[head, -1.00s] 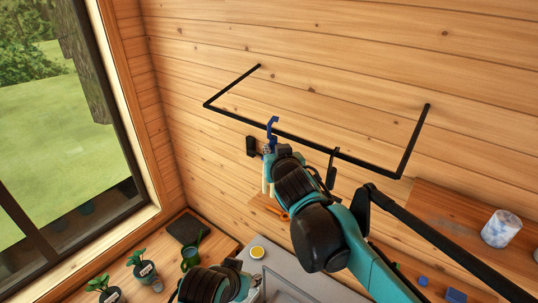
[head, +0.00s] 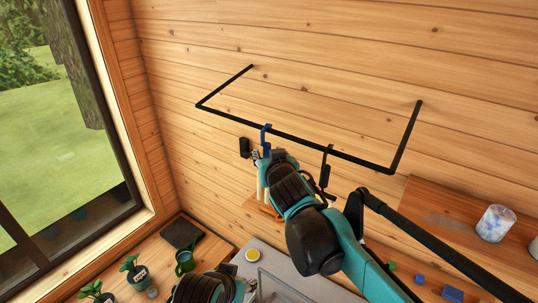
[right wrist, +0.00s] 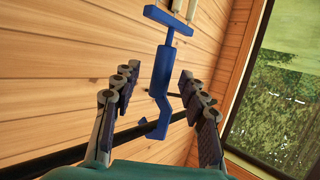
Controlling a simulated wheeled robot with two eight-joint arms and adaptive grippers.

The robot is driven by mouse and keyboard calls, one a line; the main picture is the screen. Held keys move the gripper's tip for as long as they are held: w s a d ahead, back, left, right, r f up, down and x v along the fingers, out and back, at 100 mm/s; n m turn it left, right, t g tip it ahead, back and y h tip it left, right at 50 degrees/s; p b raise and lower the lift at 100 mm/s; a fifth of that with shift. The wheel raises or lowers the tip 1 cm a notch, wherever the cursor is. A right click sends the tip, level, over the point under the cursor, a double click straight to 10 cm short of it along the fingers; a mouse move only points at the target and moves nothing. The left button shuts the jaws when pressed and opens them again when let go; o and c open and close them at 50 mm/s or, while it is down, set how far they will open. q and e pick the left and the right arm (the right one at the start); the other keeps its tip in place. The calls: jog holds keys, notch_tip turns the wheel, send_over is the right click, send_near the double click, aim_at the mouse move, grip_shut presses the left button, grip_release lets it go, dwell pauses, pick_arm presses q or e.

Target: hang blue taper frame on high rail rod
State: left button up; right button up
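The blue taper frame (head: 265,137) is at the high rail rod (head: 300,141), left of the rod's middle, with its hooked top at the rod. In the right wrist view the blue frame (right wrist: 161,85) has a crossbar with pale tapers (right wrist: 178,6) at its far end. The black rod (right wrist: 65,160) passes by its hook end. My right gripper (right wrist: 160,108) has its fingers spread on either side of the frame's stem, with visible gaps. In the head view my right gripper (head: 262,165) is just below the rod. My left arm shows at the bottom; its fingers are unclear.
A black hanger (head: 326,172) hangs from the rod to the right. A small black piece (head: 244,147) is left of the frame. Potted plants (head: 137,273) and a green watering can (head: 185,262) stand lower left; a marbled white canister (head: 496,223) stands right.

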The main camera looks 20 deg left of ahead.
jog(key=v, duration=1.2)
jog(key=s+d+f+m+g+h, duration=0.1)
jog(key=d+f+m+h, duration=0.15)
jog(key=d+f, duration=0.6)
jog(key=s+d+f+m+g+h, duration=0.1)
jog(key=s+d+f+h, duration=0.3)
jog(key=d, duration=0.8)
jog(key=s+d+f+m+g, duration=0.1)
jog(key=s+d+f+g, duration=0.1)
jog(key=s+d+f, duration=0.4)
jog(key=s+d+f+m+g, duration=0.1)
jog(key=s+d+f+g, duration=0.15)
jog(key=f, duration=0.55)
notch_tip(320, 180, down, 38)
jog(key=b, duration=3.9)
jog(key=shift+d+f, duration=0.15)
jog(key=shift+d, duration=0.15)
jog(key=shift+n+t, duration=0.25)
